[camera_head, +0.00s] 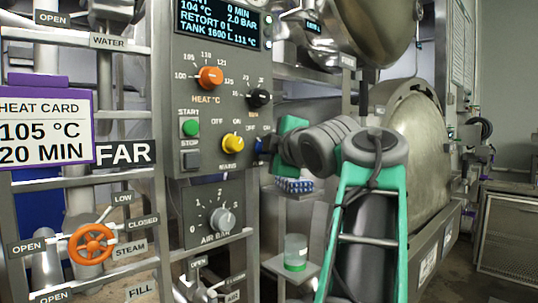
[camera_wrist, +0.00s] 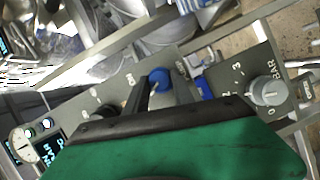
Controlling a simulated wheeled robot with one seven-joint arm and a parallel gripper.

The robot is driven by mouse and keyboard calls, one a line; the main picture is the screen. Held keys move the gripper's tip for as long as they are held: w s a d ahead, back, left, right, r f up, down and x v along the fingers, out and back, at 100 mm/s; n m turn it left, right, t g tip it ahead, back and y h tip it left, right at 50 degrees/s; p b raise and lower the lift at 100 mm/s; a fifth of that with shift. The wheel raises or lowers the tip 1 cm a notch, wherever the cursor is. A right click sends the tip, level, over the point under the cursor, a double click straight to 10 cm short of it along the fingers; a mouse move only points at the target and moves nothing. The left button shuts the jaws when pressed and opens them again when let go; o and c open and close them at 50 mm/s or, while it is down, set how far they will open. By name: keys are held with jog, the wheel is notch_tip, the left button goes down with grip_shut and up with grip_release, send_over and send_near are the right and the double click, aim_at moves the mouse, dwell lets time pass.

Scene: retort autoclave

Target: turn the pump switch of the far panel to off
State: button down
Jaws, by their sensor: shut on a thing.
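The far panel (camera_head: 205,165) is a grey box marked by a FAR sign. Its blue pump switch (camera_head: 260,146) is at the right edge, mostly hidden by my gripper (camera_head: 271,147). The wrist view shows the blue switch knob (camera_wrist: 160,74) at the dark fingers of my gripper (camera_wrist: 152,90). My gripper is shut on the knob. I cannot tell which way its pointer stands. The yellow mains switch (camera_head: 233,143) sits just left of it.
An orange heat knob (camera_head: 210,77) and a black minutes knob (camera_head: 259,98) sit above. Green start button (camera_head: 191,128) is at left, the air bar dial (camera_head: 222,221) below. A small jar (camera_head: 295,253) stands on a shelf below my arm. The retort (camera_head: 415,150) is behind it.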

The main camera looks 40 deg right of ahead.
jog(key=c, duration=1.1)
grip_release()
jog(key=shift+o, duration=0.2)
jog(key=shift+s, duration=0.1)
jog(key=v, duration=0.7)
jog(key=shift+s+p, duration=0.25)
jog(key=shift+p, duration=0.05)
jog(key=shift+a, duration=0.1)
